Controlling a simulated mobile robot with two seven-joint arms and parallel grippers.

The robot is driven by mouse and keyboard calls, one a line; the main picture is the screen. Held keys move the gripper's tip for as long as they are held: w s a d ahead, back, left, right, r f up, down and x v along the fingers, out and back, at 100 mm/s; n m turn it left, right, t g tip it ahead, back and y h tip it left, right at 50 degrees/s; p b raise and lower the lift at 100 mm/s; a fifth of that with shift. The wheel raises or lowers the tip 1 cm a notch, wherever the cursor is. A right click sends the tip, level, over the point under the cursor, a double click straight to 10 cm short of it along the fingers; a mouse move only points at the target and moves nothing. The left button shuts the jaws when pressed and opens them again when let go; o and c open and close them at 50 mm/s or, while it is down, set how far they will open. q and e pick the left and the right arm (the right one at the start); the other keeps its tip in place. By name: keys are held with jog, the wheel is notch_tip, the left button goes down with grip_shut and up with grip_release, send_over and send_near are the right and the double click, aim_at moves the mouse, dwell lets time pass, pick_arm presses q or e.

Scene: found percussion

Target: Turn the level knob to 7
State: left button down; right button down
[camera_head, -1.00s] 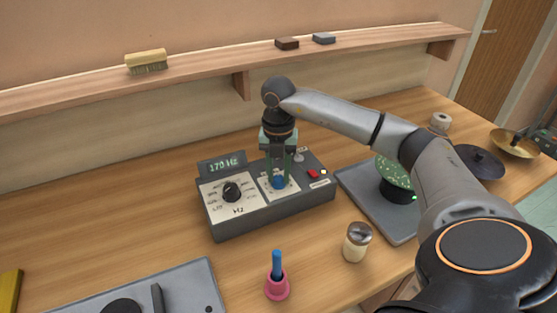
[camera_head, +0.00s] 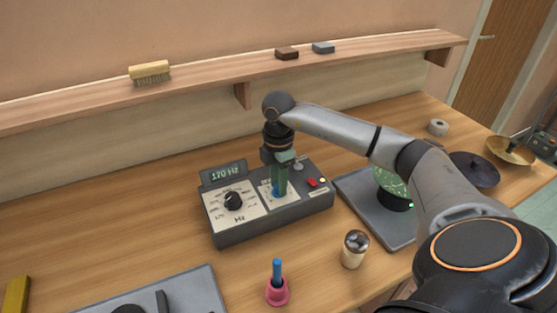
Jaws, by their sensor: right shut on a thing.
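A grey control box (camera_head: 275,226) stands on the bench with a "170 Hz" display (camera_head: 224,174) at its back left. A black Hz knob (camera_head: 233,201) sits on its left white dial plate. The blue level knob (camera_head: 276,193) sits on the right white plate, partly hidden by my fingers. My right gripper (camera_head: 278,188) points down from above and is shut on the blue knob. The scale numbers round the blue knob are too small and covered to read. My left gripper is not in view.
A shaker jar (camera_head: 354,249) and a pink holder (camera_head: 277,291) with a blue stick stand in front of the box. A shelf (camera_head: 210,85) runs behind.

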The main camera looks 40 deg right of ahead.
jog(key=shift+r+m, duration=0.1)
jog(key=shift+m, duration=1.1)
jog(key=c, duration=0.6)
grip_release()
notch_tip(320, 180, up, 12)
jog(key=shift+r, duration=0.25)
